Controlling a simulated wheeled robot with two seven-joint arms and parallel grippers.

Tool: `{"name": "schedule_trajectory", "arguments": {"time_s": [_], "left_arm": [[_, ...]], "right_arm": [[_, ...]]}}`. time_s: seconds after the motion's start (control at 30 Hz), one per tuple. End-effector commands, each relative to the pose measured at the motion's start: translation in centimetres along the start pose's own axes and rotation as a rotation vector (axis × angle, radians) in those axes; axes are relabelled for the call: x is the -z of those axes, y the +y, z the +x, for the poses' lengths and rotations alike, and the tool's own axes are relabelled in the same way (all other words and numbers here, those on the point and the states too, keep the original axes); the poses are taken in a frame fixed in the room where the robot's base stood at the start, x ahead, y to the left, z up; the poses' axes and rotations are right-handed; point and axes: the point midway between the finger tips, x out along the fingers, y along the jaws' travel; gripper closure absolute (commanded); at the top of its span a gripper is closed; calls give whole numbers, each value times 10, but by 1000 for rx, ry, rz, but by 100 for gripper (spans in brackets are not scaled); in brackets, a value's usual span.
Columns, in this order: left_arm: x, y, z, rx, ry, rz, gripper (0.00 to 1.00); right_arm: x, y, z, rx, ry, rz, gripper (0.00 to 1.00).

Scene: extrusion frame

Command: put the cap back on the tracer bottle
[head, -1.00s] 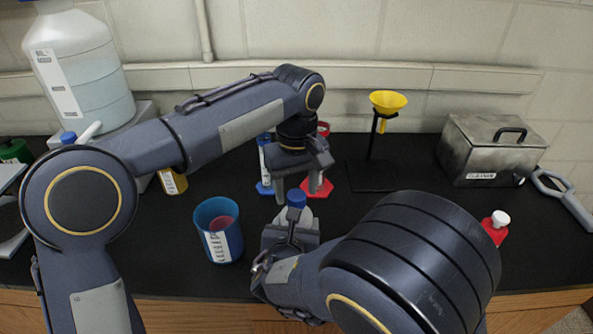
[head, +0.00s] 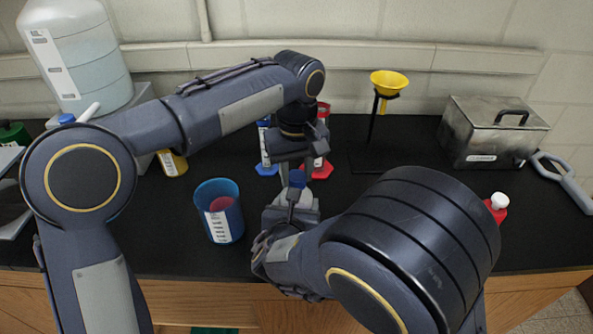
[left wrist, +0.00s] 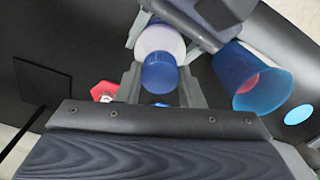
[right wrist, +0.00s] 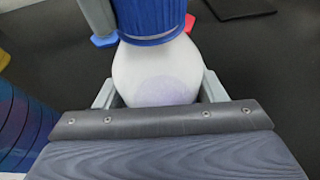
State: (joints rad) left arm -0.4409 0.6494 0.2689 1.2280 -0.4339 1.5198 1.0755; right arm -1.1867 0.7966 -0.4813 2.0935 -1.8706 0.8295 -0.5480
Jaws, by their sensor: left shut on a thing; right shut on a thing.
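The tracer bottle, pale and translucent (right wrist: 155,80), stands between the fingers of my right gripper (right wrist: 158,95), which is shut on its body. It also shows in the head view (head: 292,203). The ribbed blue cap (right wrist: 150,18) sits at the bottle's mouth, looking upright and in line with it. My left gripper (head: 296,178) points down from above with its fingers on either side of the cap, shut on it. The cap also shows between those fingers in the left wrist view (left wrist: 160,75). I cannot tell how tightly the cap is seated.
A blue beaker (head: 219,212) with something reddish inside stands left of the bottle. Behind are blue-based (head: 267,168) and red-based (head: 321,169) cylinders, and a yellow funnel (head: 389,82) on a stand. A metal box (head: 490,135) and a white-capped red bottle (head: 497,207) are at the right.

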Motion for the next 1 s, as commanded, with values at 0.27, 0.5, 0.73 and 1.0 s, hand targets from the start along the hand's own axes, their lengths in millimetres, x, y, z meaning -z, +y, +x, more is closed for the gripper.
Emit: {"name": "schedule_trajectory", "arguments": {"time_s": [0.27,0.5,0.73,1.0], "left_arm": [[0,0,1,0,-3,640,93],[0,0,1,0,-3,1263,93],[0,0,1,1,-2,1483,93],[0,0,1,1,-2,1480,41]], "right_arm": [[0,0,0,1,0,1,100],[0,0,0,1,0,1,100],[0,0,0,1,0,1,100],[0,0,0,1,0,1,100]]}}
